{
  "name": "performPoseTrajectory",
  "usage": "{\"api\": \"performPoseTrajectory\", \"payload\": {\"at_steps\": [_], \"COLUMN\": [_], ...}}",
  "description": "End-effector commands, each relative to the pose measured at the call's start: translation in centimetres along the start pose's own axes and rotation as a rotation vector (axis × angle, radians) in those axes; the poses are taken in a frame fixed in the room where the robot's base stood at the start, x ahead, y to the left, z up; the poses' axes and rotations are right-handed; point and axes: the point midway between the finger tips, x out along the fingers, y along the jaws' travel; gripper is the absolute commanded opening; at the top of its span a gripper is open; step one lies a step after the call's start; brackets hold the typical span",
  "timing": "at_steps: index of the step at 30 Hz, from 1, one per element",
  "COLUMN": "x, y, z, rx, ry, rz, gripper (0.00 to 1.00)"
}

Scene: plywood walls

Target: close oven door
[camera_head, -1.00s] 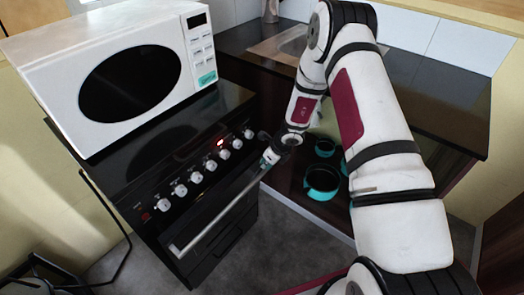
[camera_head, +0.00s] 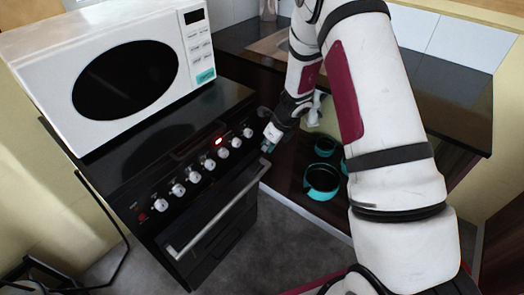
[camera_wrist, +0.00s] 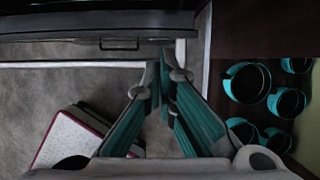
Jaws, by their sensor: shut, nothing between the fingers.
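The black oven (camera_head: 150,226) stands under the microwave, with a row of white knobs on its front panel. Its door (camera_head: 224,204) has a long silver handle (camera_head: 208,226). The door looks shut or nearly shut; I cannot tell whether a small gap is left. My gripper (camera_head: 267,144) is shut and empty, beside the right end of the knob panel, above the handle's right end. I cannot tell if it touches the oven. In the wrist view, the teal-padded fingers (camera_wrist: 164,72) are together over the floor, with a dark front at the top.
A white microwave (camera_head: 130,75) sits on the oven. Teal and black pots (camera_head: 321,181) stand in the low cabinet at the right and show in the wrist view (camera_wrist: 247,83). A dark worktop with a sink (camera_head: 272,43) is behind. Grey floor (camera_head: 283,245) is clear in front.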

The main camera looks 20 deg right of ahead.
Motion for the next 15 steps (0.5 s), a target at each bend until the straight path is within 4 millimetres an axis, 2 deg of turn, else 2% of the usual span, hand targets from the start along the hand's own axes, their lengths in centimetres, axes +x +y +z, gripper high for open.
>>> {"api": "performPoseTrajectory", "payload": {"at_steps": [3,6,11,15], "x": [0.1,-0.5,-0.7,0.9], "y": [-0.1,-0.1,-0.1,-0.1], "z": [-3.0,-4.7,-5.8,-5.8], "rx": [-0.001,0.004,0.008,0.008], "ry": [0.026,0.029,0.028,0.029], "rz": [0.001,-0.001,-0.003,-0.002], "gripper": [0.00,0.00,0.00,0.00]}}
